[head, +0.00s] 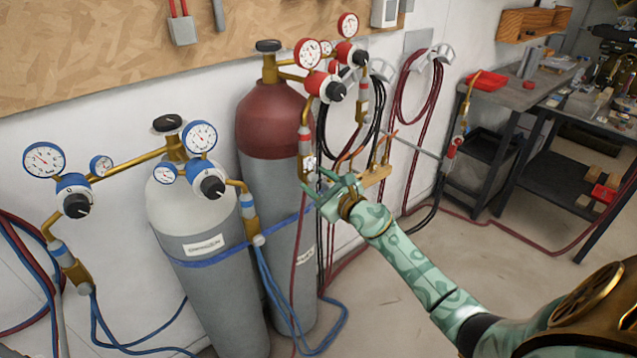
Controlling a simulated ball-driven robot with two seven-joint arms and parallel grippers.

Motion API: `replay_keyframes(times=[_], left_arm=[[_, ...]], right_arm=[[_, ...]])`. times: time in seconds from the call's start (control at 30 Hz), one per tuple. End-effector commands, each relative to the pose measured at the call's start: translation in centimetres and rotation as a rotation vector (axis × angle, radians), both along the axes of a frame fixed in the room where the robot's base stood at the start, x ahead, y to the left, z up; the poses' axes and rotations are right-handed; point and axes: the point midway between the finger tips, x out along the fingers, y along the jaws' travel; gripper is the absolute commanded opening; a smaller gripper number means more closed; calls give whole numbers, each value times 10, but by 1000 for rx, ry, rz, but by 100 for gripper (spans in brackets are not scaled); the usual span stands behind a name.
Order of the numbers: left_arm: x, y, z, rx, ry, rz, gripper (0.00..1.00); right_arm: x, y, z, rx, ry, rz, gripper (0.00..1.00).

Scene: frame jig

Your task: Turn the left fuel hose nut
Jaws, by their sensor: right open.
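The dark red fuel cylinder (268,120) stands against the wall with red-ringed gauges and regulators on top. Its left regulator (325,87) feeds a brass and red outlet (305,128) that points down. The left fuel hose nut (309,162) is a small light metal piece at the outlet's lower end. A dark red hose (299,255) hangs below. My right gripper (314,182) is open, with its green fingers close beside and just below the nut. Whether they touch it, I cannot tell. My left gripper is out of view.
A grey cylinder (195,225) with blue regulators and blue hoses stands left. A second fuel outlet (364,100) hangs right of the left one, with coiled hoses on the wall behind. A torch (455,140) and a workbench (510,92) are right. The floor (440,265) is partly clear.

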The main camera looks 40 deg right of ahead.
Motion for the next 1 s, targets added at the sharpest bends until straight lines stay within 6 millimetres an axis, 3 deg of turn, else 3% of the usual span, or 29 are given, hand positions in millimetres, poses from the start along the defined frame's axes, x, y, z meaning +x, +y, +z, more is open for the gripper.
replay_keyframes(times=[0.03,0.17,0.2,0.63,1.0], left_arm=[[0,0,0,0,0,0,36],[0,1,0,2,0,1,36],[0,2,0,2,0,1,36],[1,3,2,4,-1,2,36],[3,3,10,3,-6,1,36]], right_arm=[[0,0,0,0,0,0,44],[0,0,0,0,0,0,8],[0,0,0,0,0,0,3],[-1,0,0,72,7,1,3],[-1,-1,0,363,30,-1,3]])
